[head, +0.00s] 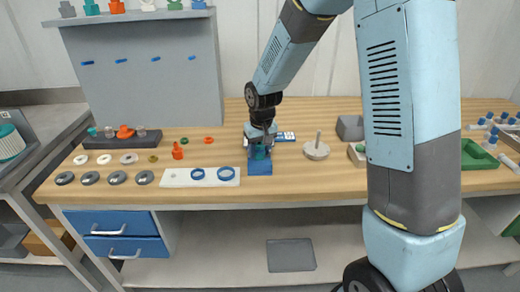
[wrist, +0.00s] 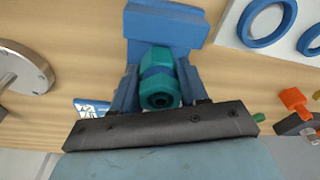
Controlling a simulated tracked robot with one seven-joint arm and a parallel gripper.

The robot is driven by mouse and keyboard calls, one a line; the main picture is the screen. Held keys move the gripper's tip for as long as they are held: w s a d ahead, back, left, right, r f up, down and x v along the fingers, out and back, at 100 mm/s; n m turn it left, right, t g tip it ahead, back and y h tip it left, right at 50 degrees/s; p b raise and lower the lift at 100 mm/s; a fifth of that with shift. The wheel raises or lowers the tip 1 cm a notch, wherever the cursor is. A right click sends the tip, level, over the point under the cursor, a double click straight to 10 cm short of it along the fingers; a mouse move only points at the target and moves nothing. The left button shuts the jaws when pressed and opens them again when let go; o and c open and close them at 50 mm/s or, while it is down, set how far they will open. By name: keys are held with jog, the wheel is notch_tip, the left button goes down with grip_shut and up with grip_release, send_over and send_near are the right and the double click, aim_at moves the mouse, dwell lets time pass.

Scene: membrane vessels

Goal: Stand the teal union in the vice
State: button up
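The teal union (wrist: 160,78) is a ribbed, nut-like piece with a dark bore facing the wrist camera. It sits low in front of my gripper, with blue parts close on both sides. In the head view the teal union (head: 259,152) shows just above the blue vice (head: 259,168), below my gripper (head: 260,137). The blue vice (wrist: 165,28) also shows at the top of the wrist view. My gripper's dark palm bar crosses the lower wrist view. Its fingers flank the union, but whether they touch it is unclear. The union's lower end and its seating are hidden.
A white plate (head: 173,178) with blue rings lies left of the vice. A round metal stand with a post (head: 316,150) is to the right. Grey rings, orange parts and a dark rack (head: 122,139) are further left. A grey panel (head: 140,75) stands behind.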

jog(key=o, duration=0.5)
jog(key=shift+s+d+f, duration=0.1)
jog(key=shift+s+f, duration=0.35)
jog(key=shift+f, duration=0.25)
jog(key=shift+d, duration=0.1)
jog(key=shift+w+d, duration=0.1)
jog(key=shift+d, duration=0.05)
jog(key=shift+w+r, duration=0.15)
jog(key=shift+r, duration=0.35)
notch_tip(320, 180, up, 14)
jog(key=s, duration=0.1)
jog(key=shift+s, duration=0.3)
